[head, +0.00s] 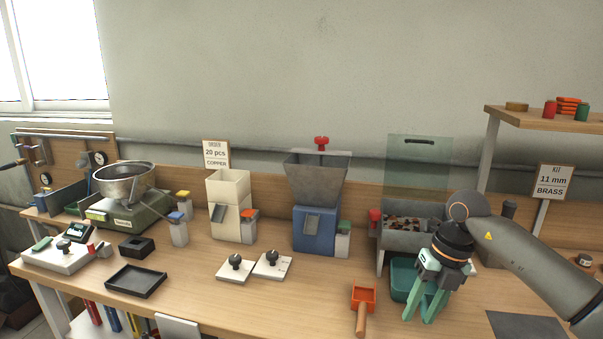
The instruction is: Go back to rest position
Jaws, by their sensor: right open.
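My right gripper (427,306) comes in from the right in the head view. Its green fingers point down and stand apart, with nothing seen between them. It is in front of a dark teal tray (401,275) near the bench's right part and hides part of that tray. My left gripper is not in view.
The wooden bench (207,290) carries a blue hopper machine (320,232), a cream dispenser (230,190), a scale with a metal bowl (125,182) and a black tray (136,281). An orange scoop (363,297) lies left of my right gripper. A bin of metal pieces (405,240) stands behind it.

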